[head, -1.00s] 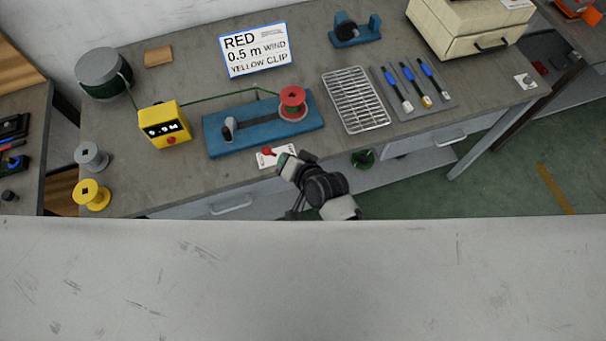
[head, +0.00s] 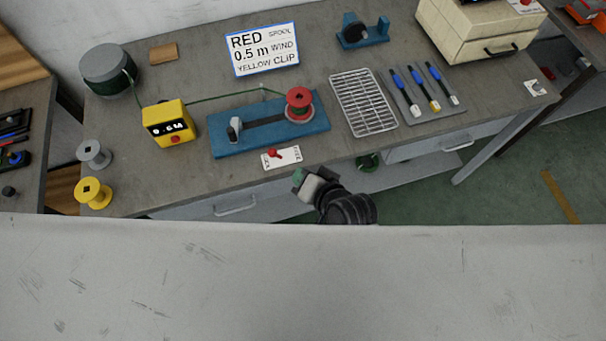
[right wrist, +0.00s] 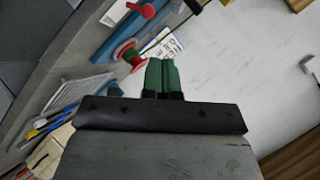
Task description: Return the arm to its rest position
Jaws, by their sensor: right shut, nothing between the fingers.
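My right gripper (head: 299,177) is at the front edge of the bench in the head view, just below the small white switch plate with a red lever (head: 282,157). In the right wrist view its green fingers (right wrist: 162,72) are together with nothing between them. The gripper is apart from the red lever. My left gripper is not in view.
A blue winding base (head: 232,147) carries a red spool (head: 299,101); a green wire runs to it from the yellow counter (head: 170,124). A wire rack (head: 364,103), a tool tray (head: 410,110), a grey spool (head: 94,154) and a yellow spool (head: 94,193) stand on the bench.

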